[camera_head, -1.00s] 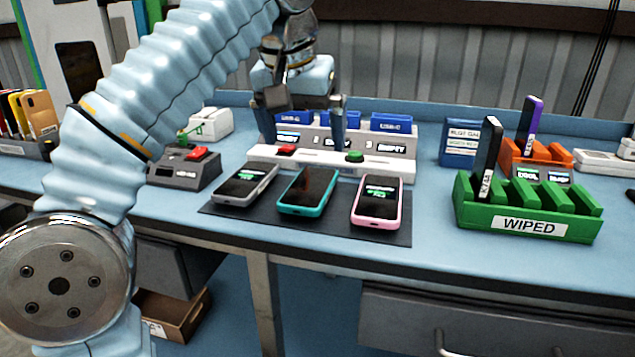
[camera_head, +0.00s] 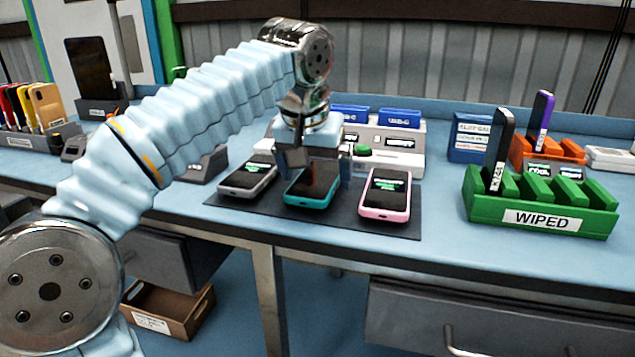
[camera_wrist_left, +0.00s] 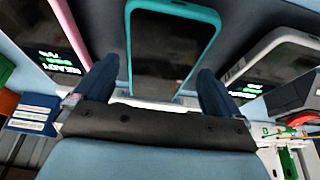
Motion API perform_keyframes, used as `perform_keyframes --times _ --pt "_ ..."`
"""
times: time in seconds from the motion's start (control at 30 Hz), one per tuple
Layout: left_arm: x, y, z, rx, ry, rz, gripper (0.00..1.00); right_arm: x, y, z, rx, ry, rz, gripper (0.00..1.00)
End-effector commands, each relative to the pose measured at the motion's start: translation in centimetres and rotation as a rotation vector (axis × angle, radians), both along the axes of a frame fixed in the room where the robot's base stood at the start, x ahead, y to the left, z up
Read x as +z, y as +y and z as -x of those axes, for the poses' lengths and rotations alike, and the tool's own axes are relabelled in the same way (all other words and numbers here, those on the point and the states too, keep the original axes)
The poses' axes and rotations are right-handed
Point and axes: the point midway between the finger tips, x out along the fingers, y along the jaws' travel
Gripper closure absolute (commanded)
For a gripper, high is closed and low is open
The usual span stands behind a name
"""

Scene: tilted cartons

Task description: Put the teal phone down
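The teal phone (camera_head: 312,186) lies screen up on the dark mat (camera_head: 290,222), between a grey phone (camera_head: 247,179) and a pink phone (camera_head: 385,194). My left gripper (camera_head: 318,172) is at its far end, pointing down. In the left wrist view the teal phone (camera_wrist_left: 170,45) shows between the two dark blue fingers (camera_wrist_left: 157,88), one along each side. Narrow gaps seem to show between fingers and phone, so the gripper looks open. The fingertips are partly hidden by the phone and gripper body in the head view. My right gripper is out of view.
A charging dock (camera_head: 415,146) with blue USB-C labels stands behind the mat, partly covered by my arm. A green rack marked WIPED (camera_head: 542,219) holds a black phone (camera_head: 502,150) at right. An orange rack (camera_head: 560,150) stands behind it. Bare blue table lies between mat and green rack.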

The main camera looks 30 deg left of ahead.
Motion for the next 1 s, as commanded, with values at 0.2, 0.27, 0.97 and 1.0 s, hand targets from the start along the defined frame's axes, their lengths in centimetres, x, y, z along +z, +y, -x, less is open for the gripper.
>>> perform_keyframes --times 0.2,0.27,0.97,1.0 --pt "0.0 0.0 0.0 0.000 0.000 0.000 0.37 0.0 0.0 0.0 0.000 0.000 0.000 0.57" --pt "0.0 0.0 0.0 0.000 0.000 0.000 0.46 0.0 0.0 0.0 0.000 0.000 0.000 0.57" --pt "5.3 -0.4 1.5 -0.003 -0.007 0.000 0.67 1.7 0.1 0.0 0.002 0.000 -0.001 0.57" --pt "6.4 -0.7 2.3 -0.003 -0.007 0.001 0.67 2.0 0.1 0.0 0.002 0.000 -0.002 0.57"
